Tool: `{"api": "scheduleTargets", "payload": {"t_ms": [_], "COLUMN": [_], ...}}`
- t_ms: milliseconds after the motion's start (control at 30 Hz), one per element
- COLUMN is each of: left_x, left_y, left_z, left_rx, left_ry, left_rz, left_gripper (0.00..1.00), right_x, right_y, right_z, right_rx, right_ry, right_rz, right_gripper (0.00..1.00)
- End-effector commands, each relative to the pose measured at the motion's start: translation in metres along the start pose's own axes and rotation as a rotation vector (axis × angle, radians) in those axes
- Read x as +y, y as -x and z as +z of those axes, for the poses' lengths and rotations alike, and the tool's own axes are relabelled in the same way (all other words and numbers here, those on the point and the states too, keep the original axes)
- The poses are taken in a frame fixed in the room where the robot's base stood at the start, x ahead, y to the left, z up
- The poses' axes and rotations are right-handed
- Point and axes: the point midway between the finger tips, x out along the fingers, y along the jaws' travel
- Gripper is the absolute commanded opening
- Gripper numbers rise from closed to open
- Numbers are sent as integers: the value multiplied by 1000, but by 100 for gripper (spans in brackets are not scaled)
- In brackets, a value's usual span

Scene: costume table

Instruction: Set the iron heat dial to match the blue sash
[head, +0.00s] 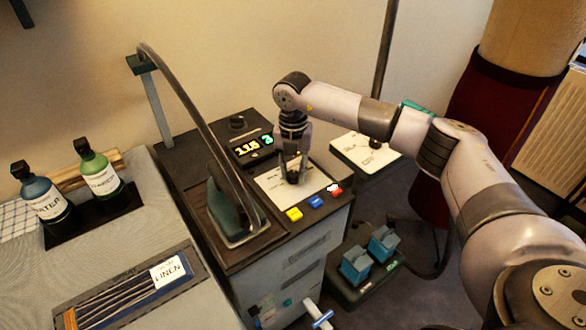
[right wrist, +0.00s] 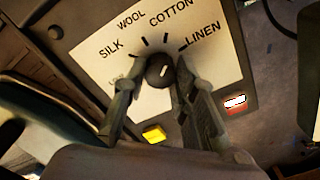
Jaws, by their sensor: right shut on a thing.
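The heat dial (right wrist: 160,70) is a dark round knob on a white plate (right wrist: 100,48) marked SILK, WOOL, COTTON and LINEN. Its short pale mark tilts up and slightly right; the exact setting is hard to tell. My right gripper (right wrist: 158,82) is shut on the dial, a finger on each side; in the head view the gripper (head: 293,172) hides it. The display (head: 252,146) seems to read 115 and 3. A dark blue folded cloth, apparently the blue sash (head: 143,296), lies in a tray at lower left with a white LINEN tag (head: 171,269). My left gripper is out of view.
The iron (head: 226,208) stands left of the plate under a curved hose. Yellow (head: 294,214), blue (head: 316,202) and red (head: 335,190) buttons line the front edge. Two bottles (head: 100,177) stand on the left table. Teal pedals (head: 355,265) sit below right.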

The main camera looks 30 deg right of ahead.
Motion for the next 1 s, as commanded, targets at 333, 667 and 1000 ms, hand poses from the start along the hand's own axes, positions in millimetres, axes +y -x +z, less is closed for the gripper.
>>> {"api": "scheduleTargets", "payload": {"t_ms": [333,667,1000], "left_x": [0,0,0], "left_y": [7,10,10], "left_z": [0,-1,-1], "left_rx": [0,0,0], "left_ry": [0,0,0], "left_rz": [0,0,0], "left_gripper": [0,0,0], "right_x": [0,0,0], "right_y": [3,3,3], "right_z": [2,2,3], "right_rx": [-5,-6,-6], "right_ry": [-289,-446,-486], "right_rz": [4,5,5], "right_gripper": [0,0,0]}}
